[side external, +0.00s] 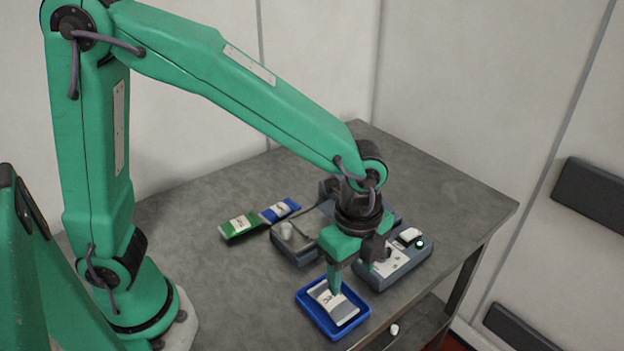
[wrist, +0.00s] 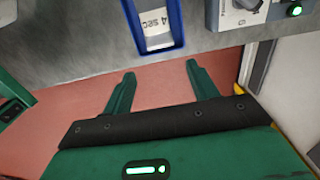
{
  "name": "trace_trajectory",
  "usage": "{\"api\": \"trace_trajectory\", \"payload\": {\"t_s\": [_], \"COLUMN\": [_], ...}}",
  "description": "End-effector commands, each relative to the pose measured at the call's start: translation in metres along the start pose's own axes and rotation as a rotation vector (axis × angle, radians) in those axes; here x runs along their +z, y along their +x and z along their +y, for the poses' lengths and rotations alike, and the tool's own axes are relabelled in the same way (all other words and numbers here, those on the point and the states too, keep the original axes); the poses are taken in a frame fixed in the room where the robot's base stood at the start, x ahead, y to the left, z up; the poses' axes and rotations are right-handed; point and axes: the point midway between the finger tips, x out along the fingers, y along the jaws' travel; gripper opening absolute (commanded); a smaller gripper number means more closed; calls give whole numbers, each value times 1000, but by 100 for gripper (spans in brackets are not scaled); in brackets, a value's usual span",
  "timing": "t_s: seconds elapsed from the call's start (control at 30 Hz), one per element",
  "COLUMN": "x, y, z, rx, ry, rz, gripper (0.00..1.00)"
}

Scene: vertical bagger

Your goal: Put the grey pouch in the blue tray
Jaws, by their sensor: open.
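The grey pouch (side external: 344,312) lies flat in the blue tray (side external: 359,322), its pale printed label facing up. The tray sits near the front edge of the grey table. My gripper (side external: 334,289) points down over the tray, and one finger covers part of the pouch in the side view. In the wrist view, the two fingers (wrist: 161,72) are spread apart with nothing between them. The pouch (wrist: 155,18) and the tray (wrist: 178,22) show there beyond the fingertips, cut off by the top edge. Whether a finger touches the pouch is unclear.
A green pouch (side external: 241,227) and a blue pouch (side external: 279,210) lie on the table at left. A grey machine (side external: 292,248) stands behind the tray, and a control box (side external: 404,264) with a green light is at its right. The table's left part is bare.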

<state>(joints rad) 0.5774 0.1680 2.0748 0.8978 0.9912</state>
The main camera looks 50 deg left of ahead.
Motion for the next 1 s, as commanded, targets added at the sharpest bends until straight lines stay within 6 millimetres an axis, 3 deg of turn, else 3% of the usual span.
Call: {"api": "trace_trajectory", "payload": {"t_s": [0.73,1.0], "x": [2,30], "y": [-6,-29], "z": [0,-1], "rx": [-4,-51], "ry": [-12,-184], "rz": [2,35], "gripper": [59,59]}}
